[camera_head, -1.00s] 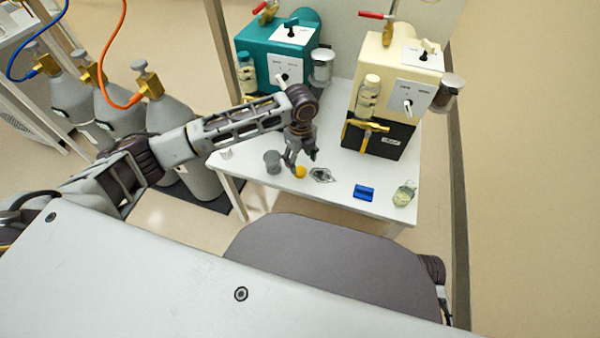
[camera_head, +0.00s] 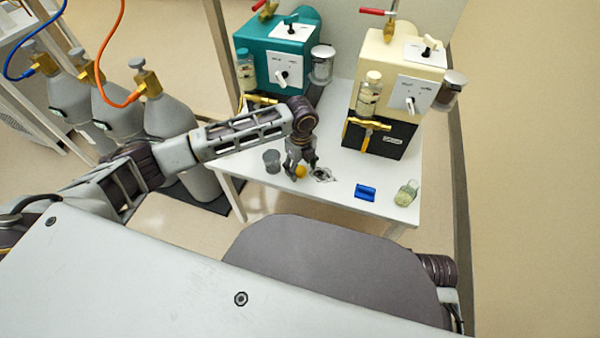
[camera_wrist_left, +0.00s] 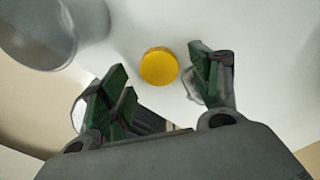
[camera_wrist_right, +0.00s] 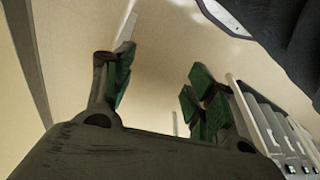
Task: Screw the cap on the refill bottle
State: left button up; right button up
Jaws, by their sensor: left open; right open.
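The yellow cap (camera_head: 300,172) lies on the white table. In the left wrist view the round yellow cap (camera_wrist_left: 159,66) is seen from above, between and just beyond the fingertips. My left gripper (camera_wrist_left: 163,84) is open over it and holds nothing; in the head view its fingers (camera_head: 299,166) partly cover the cap. A small clear bottle (camera_head: 405,194) with pale yellow-green content stands near the table's right end; it looks like the refill bottle, and I see no cap on it. My right gripper (camera_wrist_right: 156,82) is open and empty, away from the table.
A grey cup (camera_head: 272,160) stands left of the cap. A shiny crumpled-looking item (camera_head: 323,175) lies to its right, then a blue block (camera_head: 365,192). A teal pump unit (camera_head: 268,55) and a cream one (camera_head: 398,72) stand behind. Gas cylinders (camera_head: 170,115) are at left.

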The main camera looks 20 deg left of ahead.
pick_arm(q)
jog(key=shift+f, duration=0.6)
pick_arm(e)
jog(key=shift+s+a+r, duration=0.1)
jog(key=shift+s+r, duration=0.15)
jog(key=shift+r, duration=0.25)
jog(key=shift+f, duration=0.1)
pick_arm(q)
jog(key=c, duration=0.7)
jog(key=shift+c, duration=0.5)
pick_arm(e)
jog(key=shift+f, duration=0.15)
pick_arm(q)
jog(key=shift+c, duration=0.2)
